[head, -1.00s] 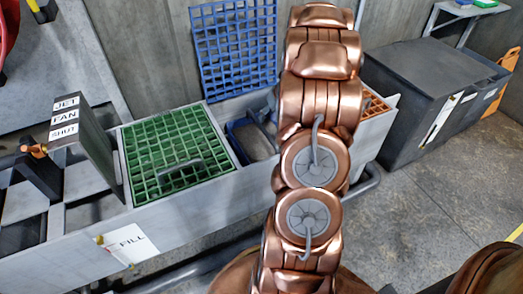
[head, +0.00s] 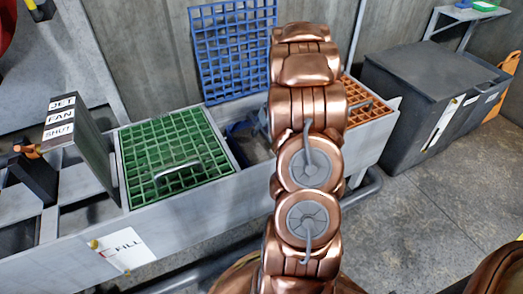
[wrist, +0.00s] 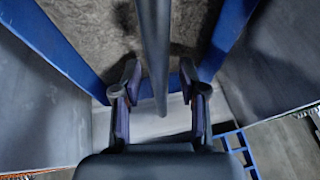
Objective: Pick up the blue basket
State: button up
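The blue basket (head: 238,128) sits in the middle compartment of the grey trough, mostly hidden behind my arm in the head view. In the wrist view its blue rims (wrist: 55,42) run down both sides of a rough grey-brown interior. A grey bar (wrist: 153,50), which looks like its handle, runs down the middle of that view. My gripper (wrist: 156,88) is open, one finger on each side of the bar, with a visible gap on both sides. In the head view the gripper is hidden behind my arm. I cannot tell its exact height relative to the bar.
A green grate with a handle (head: 172,155) covers the compartment to the left, and an orange grate (head: 366,107) lies to the right. A blue grid panel (head: 232,45) leans on the wall behind. A dark grey bin (head: 425,80) stands right of the trough (head: 215,208).

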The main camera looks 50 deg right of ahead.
grip_shut()
dwell(0.5)
notch_tip(320, 180, up, 27)
jog(key=p, duration=1.1)
jog(key=shift+p, duration=0.3)
dwell(0.6)
jog(key=shift+f, duration=0.1)
